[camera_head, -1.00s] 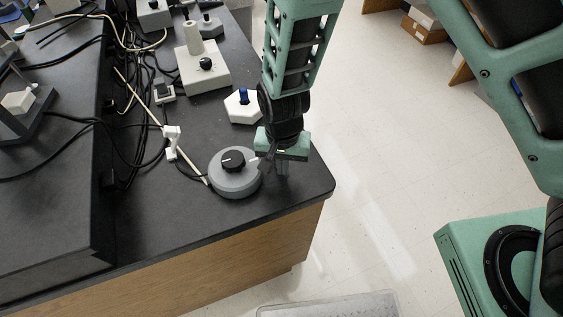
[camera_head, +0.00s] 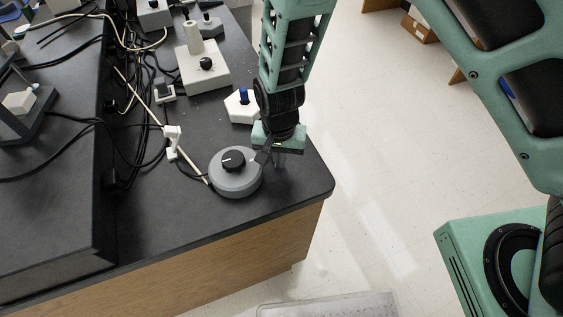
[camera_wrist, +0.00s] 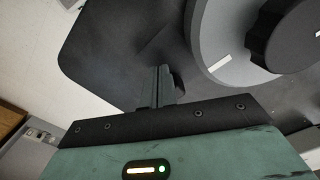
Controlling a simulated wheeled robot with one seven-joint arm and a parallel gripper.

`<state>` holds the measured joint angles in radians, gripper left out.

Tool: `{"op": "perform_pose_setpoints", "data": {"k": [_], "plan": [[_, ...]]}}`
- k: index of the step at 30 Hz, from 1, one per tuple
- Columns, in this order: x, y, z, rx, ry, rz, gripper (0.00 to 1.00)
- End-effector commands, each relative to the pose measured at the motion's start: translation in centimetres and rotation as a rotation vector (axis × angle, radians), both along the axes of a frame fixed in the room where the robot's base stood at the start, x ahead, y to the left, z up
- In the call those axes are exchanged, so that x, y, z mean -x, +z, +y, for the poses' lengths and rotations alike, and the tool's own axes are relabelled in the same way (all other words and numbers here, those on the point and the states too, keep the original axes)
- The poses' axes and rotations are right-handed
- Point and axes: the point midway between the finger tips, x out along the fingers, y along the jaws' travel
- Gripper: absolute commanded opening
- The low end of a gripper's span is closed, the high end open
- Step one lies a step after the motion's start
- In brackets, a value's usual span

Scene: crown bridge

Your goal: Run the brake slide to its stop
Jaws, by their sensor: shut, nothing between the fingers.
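My gripper (camera_head: 279,161) is shut and empty above the bench, just right of a round grey device (camera_head: 237,183) with a black knob (camera_head: 233,160) that bears a white line. In the wrist view, the closed fingers (camera_wrist: 165,86) are beside the grey device (camera_wrist: 215,45), with a gap between. Its black knob (camera_wrist: 283,38) shows at the top right. A small dark tab (camera_head: 262,157) is at the device's right edge, near the fingers. I cannot tell for sure which part is the brake slide.
A white block with a blue knob (camera_head: 243,97) stands behind my gripper. A white box (camera_head: 203,70) stands farther back. A cream rod (camera_head: 192,165) and dark cables lie to the left. The bench's right edge (camera_head: 326,175) is close, with open floor beyond.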

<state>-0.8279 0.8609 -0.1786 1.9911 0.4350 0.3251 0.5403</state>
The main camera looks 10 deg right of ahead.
Motion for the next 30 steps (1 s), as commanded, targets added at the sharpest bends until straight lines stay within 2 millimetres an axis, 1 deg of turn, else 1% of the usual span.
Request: {"op": "perform_pose_setpoints", "data": {"k": [7, 13, 30], "plan": [[1.1, 0.0, -0.3, 0.0, 0.001, 0.002, 0.0], [1.2, 0.4, -0.3, 0.0, 0.0, 0.001, 0.0], [1.2, 4.7, -0.3, 0.0, 0.0, 0.001, 0.0]]}}
